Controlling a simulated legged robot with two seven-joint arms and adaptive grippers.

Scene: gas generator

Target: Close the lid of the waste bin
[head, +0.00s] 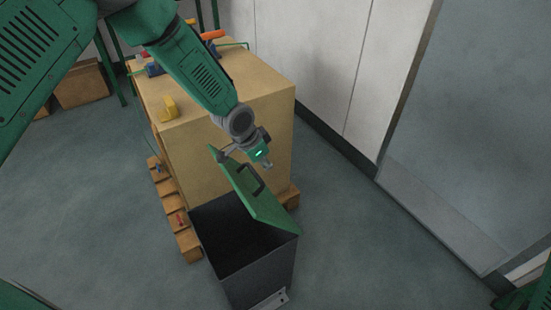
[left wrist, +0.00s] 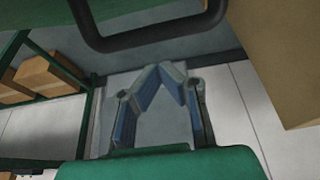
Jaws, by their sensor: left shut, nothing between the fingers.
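The waste bin (head: 288,262) is a dark grey open box standing on the floor at the bottom middle of the head view. Its green lid (head: 268,208) is raised and tilted along the bin's right side, leaving the dark inside visible. A black handle (head: 258,186) is on the lid. My left gripper (head: 267,164) is above the lid's upper part, close to the handle; I cannot tell whether it touches. In the left wrist view my left gripper (left wrist: 167,68) has its fingertips together with nothing between them. My right gripper is not in view.
A large tan box (head: 240,118) on a wooden pallet (head: 188,242) stands just behind the bin, with a yellow object (head: 168,107) and tools on top. Pale wall panels (head: 335,60) are at the right. A green rack with cardboard boxes (left wrist: 45,78) shows in the left wrist view. Floor right of the bin is clear.

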